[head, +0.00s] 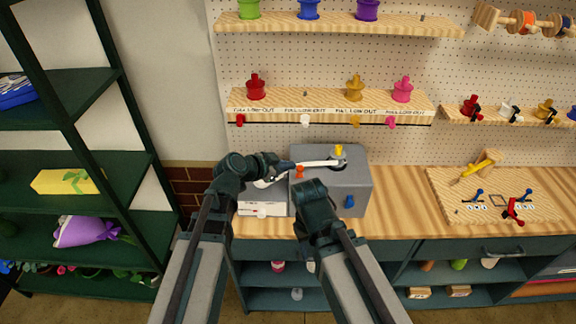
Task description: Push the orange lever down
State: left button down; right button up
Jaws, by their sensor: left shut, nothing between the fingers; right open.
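A small orange lever (299,171) stands on the left part of the grey box (360,180) on the wooden counter. My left gripper (288,165) is shut and empty, just above and left of the orange lever in the picture; I cannot tell whether it touches it. A pale bar (318,162) runs right from near its tips toward a yellow knob (339,150) on the box. My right gripper (310,188) is open, in front of the box below the orange lever; its fingertips are hard to make out.
A blue knob (349,201) is on the box front. A white unit (262,209) sits left of the box, partly behind my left arm. A wooden board (495,205) with blue and red levers lies to the right. Pegboard shelves (330,100) are behind; bare counter (395,200) lies between box and board.

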pick_arm(q)
jog(key=shift+w+f, duration=0.1)
jog(key=shift+w, duration=0.2)
pick_arm(e)
jog(key=shift+w+f, duration=0.1)
pick_arm(q)
jog(key=shift+w+f+b, duration=0.3)
jog(key=shift+w+b, duration=0.05)
jog(key=shift+w, duration=0.2)
pick_arm(e)
jog(key=shift+f, duration=0.25)
